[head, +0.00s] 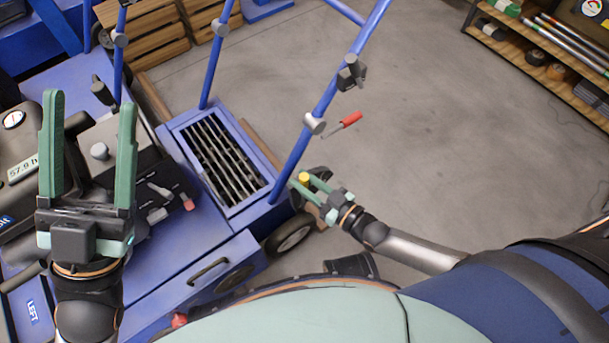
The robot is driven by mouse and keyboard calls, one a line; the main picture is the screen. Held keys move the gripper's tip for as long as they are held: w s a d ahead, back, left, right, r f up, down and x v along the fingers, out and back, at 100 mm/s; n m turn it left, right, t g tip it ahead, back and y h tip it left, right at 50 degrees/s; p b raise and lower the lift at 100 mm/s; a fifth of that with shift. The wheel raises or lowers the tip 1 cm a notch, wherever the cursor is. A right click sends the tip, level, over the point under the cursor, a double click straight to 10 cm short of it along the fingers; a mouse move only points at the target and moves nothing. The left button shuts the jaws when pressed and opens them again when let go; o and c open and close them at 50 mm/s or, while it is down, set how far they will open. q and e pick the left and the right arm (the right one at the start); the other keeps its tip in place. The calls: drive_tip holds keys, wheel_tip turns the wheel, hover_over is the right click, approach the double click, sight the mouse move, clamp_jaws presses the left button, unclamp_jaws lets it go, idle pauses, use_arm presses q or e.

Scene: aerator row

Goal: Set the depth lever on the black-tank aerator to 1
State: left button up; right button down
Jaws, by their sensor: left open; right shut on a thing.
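The blue aerator (215,262) fills the left of the head view, with a dark engine unit (125,150) on its deck. A yellow knob (304,177) stands at the machine's right side, above a wheel. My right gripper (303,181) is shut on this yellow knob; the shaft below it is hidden. Any depth numbers are too small or hidden to read. A red-handled lever (349,120) sticks out beside the blue handle tube, apart from my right gripper. My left gripper (90,105) is open and empty, raised above the engine side, its fingers pointing up the picture.
A slatted tine bay (222,160) sits in the machine's deck. Blue handle tubes (330,90) rise close to my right gripper. A wheel (290,234) is just below it. Wooden crates (150,40) stand behind, and shelves (560,60) at the far right. The grey floor between is clear.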

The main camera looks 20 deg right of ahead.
use_arm(q)
drive_tip(key=shift+s+a+r, duration=0.15)
drive_tip(key=shift+a+r, duration=0.05)
use_arm(e)
drive_tip(key=shift+s+a, duration=0.15)
drive_tip(key=shift+a, duration=0.15)
drive_tip(key=c, duration=0.7)
unclamp_jaws()
drive_tip(key=shift+o, duration=0.2)
use_arm(q)
drive_tip(key=shift+r, duration=0.1)
use_arm(e)
drive_tip(key=shift+d, duration=0.1)
